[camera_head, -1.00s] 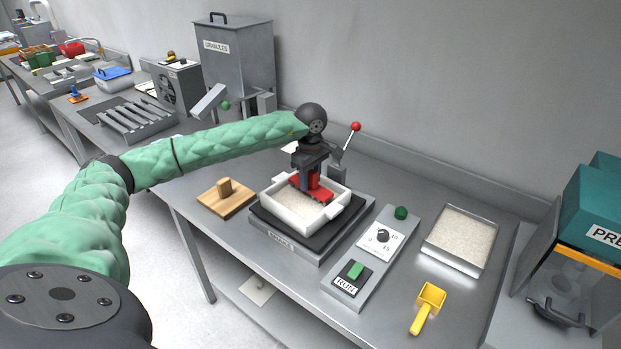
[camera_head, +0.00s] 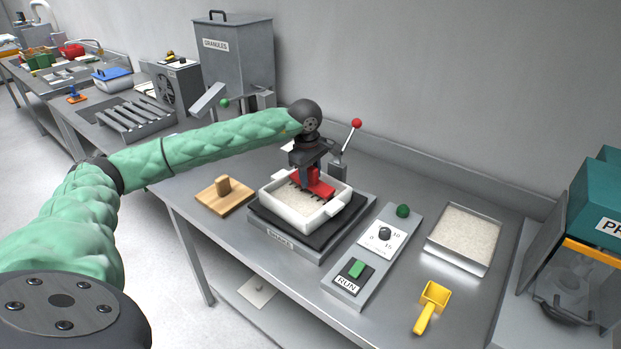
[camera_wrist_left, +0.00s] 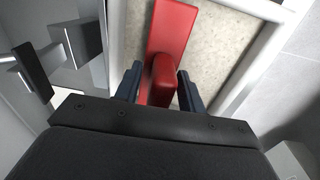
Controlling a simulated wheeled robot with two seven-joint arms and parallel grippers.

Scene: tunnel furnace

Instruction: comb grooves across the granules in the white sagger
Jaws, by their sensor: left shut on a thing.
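The white sagger (camera_head: 277,215) sits on the dark-topped shaker base, with pale granules (camera_head: 284,196) inside. A red comb (camera_head: 319,187) with dark teeth stands in the sagger over the granules at its back part. My left gripper (camera_head: 303,179) is shut on the comb's grip from above. In the left wrist view the red comb (camera_wrist_left: 172,28) lies between the two dark fingers (camera_wrist_left: 160,90), with granules (camera_wrist_left: 212,55) on both sides. Whether the teeth touch the granules is hard to tell. My right gripper is not in view.
A wooden block with a knob (camera_head: 224,194) lies left of the shaker base (camera_head: 285,243). A RUN control box (camera_head: 372,255), a tray of granules (camera_head: 463,238) and a yellow scoop (camera_head: 431,306) are to the right. A red-knobbed lever (camera_head: 356,124) stands behind the sagger.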

